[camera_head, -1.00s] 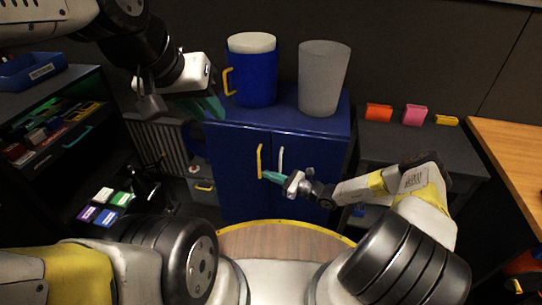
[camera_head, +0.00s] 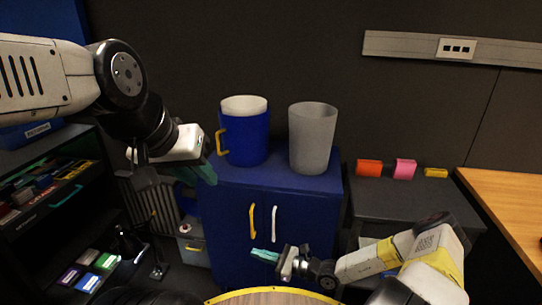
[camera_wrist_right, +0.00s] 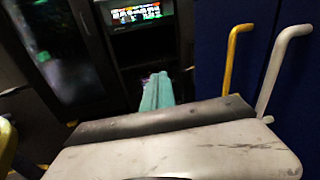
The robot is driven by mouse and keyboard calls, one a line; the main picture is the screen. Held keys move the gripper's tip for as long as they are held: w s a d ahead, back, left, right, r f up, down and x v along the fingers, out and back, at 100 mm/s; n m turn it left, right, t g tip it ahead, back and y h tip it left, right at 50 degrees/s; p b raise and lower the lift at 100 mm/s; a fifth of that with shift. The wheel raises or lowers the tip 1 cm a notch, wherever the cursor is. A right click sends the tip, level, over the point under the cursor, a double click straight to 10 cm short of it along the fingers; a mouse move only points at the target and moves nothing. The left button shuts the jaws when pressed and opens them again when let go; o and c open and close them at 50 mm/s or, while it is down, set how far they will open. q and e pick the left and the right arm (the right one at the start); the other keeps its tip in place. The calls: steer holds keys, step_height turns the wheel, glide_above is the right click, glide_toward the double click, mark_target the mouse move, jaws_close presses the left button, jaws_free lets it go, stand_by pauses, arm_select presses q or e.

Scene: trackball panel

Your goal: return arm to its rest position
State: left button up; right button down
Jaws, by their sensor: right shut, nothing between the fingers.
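My right arm comes in from the lower right in the head view. Its gripper (camera_head: 265,255) has teal fingers, shut and empty, in front of the blue cabinet (camera_head: 230,255), below its door handles. In the right wrist view the teal fingers (camera_wrist_right: 157,92) lie together with nothing between them. My left arm comes in from the upper left. Its gripper (camera_head: 203,172) has teal fingers pointing down to the right, just left of the blue mug-like container (camera_head: 245,138); I cannot tell how far apart its fingers are.
A grey tumbler (camera_head: 312,140) stands beside the blue container on the cabinet. The yellow handle (camera_head: 252,222) and the white handle (camera_head: 274,224) are close to my right gripper. Shelves with small boxes stand left; a dark table (camera_head: 410,205) and a wooden desk (camera_head: 515,205) stand right.

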steer(key=s+d+r+n+g+h, duration=0.2)
steer(key=d+r+n+h, duration=0.15)
steer(key=r+n, duration=0.4)
steer(key=s+d+r+n+g+h, duration=0.2)
steer(key=d+r+n+g+h, duration=0.15)
steer(key=r, duration=0.65)
steer(key=s+d+r+n+g+h, duration=0.2)
steer(key=d+r+n, duration=0.3)
steer(key=r, duration=0.4)
steer(key=s+d+r+n+t+h, duration=0.2)
steer(key=s+r, duration=0.4)
steer(key=r, duration=0.3)
steer(key=s+d+r+n+t+h, duration=0.3)
steer(key=s+d+r+t, duration=0.2)
steer(key=r, duration=0.5)
steer(key=shift+s+n, duration=0.4)
steer(key=shift+s, duration=0.85)
steer(key=shift+d+r, duration=0.1)
